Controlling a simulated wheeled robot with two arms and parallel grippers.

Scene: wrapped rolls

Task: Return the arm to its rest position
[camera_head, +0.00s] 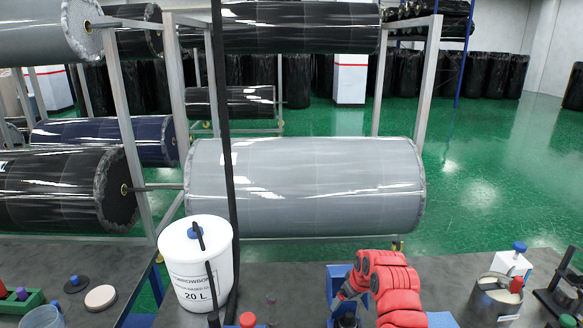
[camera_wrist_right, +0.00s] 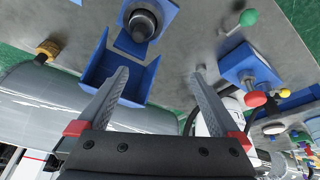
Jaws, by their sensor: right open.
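My right arm (camera_head: 388,285), with red padded links, is at the lower middle of the head view, over the dark table. Its gripper shows in the right wrist view (camera_wrist_right: 160,74), with its two grey fingers spread wide and nothing between them. A blue open-topped holder (camera_wrist_right: 100,72) lies beyond the left finger, and a dark round knob on a blue base (camera_wrist_right: 142,22) is above it. In the head view the blue holder (camera_head: 336,280) is just left of the red arm, partly hidden by it. My left gripper is not in view.
A white 20 L bucket (camera_head: 197,262) stands on the table at left. A metal pot (camera_head: 494,298) stands at right. A large grey wrapped roll (camera_head: 305,185) hangs on a rack behind the table. Green floor (camera_head: 490,180) is open at right.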

